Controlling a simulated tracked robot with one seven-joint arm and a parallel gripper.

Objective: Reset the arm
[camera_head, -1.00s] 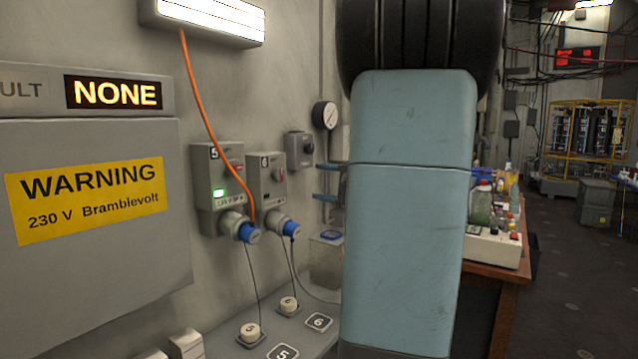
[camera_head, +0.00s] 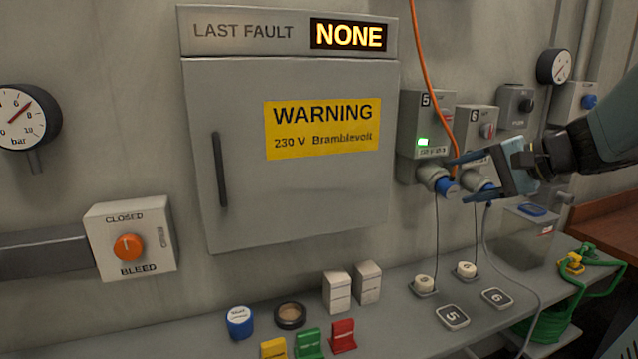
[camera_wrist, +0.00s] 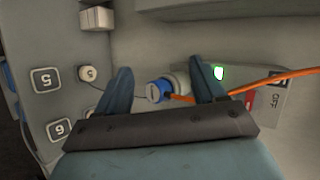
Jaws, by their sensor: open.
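My gripper (camera_head: 459,181) is at the right of the head view, pointing left, with its two blue fingers spread apart. It is in front of socket box 5 (camera_head: 421,117) and socket box 6 (camera_head: 474,124). In the wrist view my gripper (camera_wrist: 161,67) has a blue plug (camera_wrist: 158,91) with an orange cable (camera_wrist: 272,79) showing between its fingers. Neither finger visibly holds the plug, and I cannot tell how far it is from them. In the head view the blue plug (camera_head: 446,188) is at socket 5, partly hidden near the fingertips.
A grey cabinet (camera_head: 300,205) is on the wall. The shelf (camera_head: 405,318) below carries white boxes (camera_head: 337,293), coloured blocks (camera_head: 309,343), corded caps (camera_head: 425,285) and a clear bin (camera_head: 524,240). A bleed knob (camera_head: 127,247) is at left. A green cable (camera_head: 590,285) hangs at right.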

